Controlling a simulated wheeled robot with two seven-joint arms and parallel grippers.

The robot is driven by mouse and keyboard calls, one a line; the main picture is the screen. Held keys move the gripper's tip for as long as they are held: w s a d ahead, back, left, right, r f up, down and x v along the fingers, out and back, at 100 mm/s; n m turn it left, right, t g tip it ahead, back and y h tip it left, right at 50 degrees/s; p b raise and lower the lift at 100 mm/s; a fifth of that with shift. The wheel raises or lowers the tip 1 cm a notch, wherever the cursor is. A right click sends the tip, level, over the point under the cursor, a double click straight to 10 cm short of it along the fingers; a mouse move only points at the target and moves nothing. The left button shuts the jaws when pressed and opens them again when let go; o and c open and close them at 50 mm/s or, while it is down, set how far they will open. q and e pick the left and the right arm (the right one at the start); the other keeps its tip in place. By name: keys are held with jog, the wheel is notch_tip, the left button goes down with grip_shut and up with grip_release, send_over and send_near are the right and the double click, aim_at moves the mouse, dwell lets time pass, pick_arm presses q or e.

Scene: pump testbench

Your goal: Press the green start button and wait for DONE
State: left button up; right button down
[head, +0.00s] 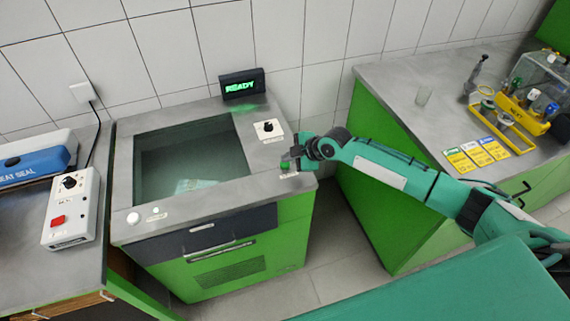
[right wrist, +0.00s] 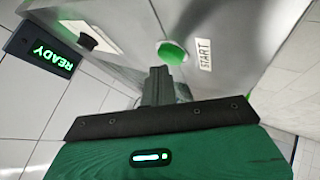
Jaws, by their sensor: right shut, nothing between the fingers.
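The green start button (head: 285,164) is at the front right corner of the bench top with the sunken basin (head: 190,155). In the right wrist view the round green button (right wrist: 173,52) sits in a pale ring beside a START label (right wrist: 204,54). The display (head: 241,84) behind the basin reads READY in green; it also shows in the right wrist view (right wrist: 42,50). My right gripper (head: 292,163) is shut and empty, its fingertips (right wrist: 160,72) close to the button. I cannot tell whether they touch it. My left gripper is not in view.
A black knob (head: 268,127) on a white plate stands between the button and the display. A heat sealer (head: 35,160) and a control box with a red button (head: 58,219) are at left. The right counter (head: 395,85) holds cards (head: 477,153) and a yellow tray (head: 508,120).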

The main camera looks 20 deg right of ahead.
aim_at(288, 164)
jog(key=shift+f+b, duration=0.4)
jog(key=shift+f, duration=0.25)
dwell(0.6)
jog(key=shift+r, duration=0.15)
jog(key=shift+r+p, duration=0.65)
jog(key=shift+r, duration=0.15)
jog(key=shift+r+p, duration=1.8)
jog(key=shift+r, duration=0.75)
